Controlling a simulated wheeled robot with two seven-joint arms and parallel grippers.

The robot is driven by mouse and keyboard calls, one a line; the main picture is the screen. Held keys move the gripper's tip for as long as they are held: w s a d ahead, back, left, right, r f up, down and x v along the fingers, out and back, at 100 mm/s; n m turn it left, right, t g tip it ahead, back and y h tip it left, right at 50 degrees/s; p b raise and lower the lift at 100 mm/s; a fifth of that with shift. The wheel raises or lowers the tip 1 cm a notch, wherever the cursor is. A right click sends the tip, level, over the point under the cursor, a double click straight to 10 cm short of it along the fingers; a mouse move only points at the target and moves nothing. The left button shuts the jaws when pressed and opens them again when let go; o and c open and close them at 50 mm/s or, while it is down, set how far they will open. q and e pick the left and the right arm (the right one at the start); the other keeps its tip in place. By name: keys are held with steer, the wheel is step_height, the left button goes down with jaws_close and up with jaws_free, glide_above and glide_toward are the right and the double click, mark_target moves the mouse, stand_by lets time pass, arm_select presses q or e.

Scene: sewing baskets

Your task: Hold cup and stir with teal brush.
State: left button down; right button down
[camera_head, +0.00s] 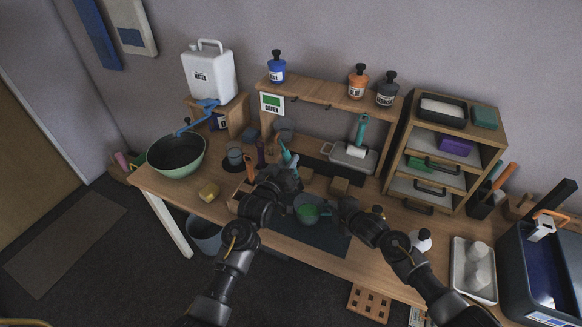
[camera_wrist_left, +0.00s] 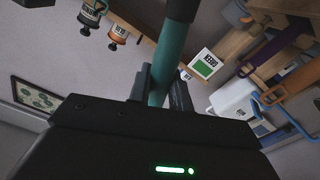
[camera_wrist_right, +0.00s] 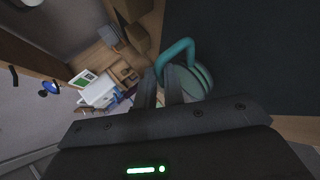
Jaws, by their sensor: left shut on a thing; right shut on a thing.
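A teal-green cup (camera_head: 312,215) with bright green contents is over the dark mat at the middle of the table's front. My right gripper (camera_head: 341,205) is shut on the cup at its handle; the handle and rounded cup body (camera_wrist_right: 192,80) show at the fingers in the right wrist view. My left gripper (camera_head: 290,180) is left of the cup and a little farther back. It is shut on the teal brush, whose upright handle (camera_wrist_left: 172,55) stands between the fingers in the left wrist view. The brush's lower end is hidden, so I cannot tell whether it is inside the cup.
The dark mat (camera_head: 315,240) lies beneath the cup. A shelf unit (camera_head: 437,183) stands at the right, with a metal tray (camera_head: 486,290) nearer. A wooden rack (camera_head: 320,96) rises behind.

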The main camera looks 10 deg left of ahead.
mark_target(289, 155)
steer(key=c, duration=1.4)
jaws_free()
steer(key=shift+c, duration=0.2)
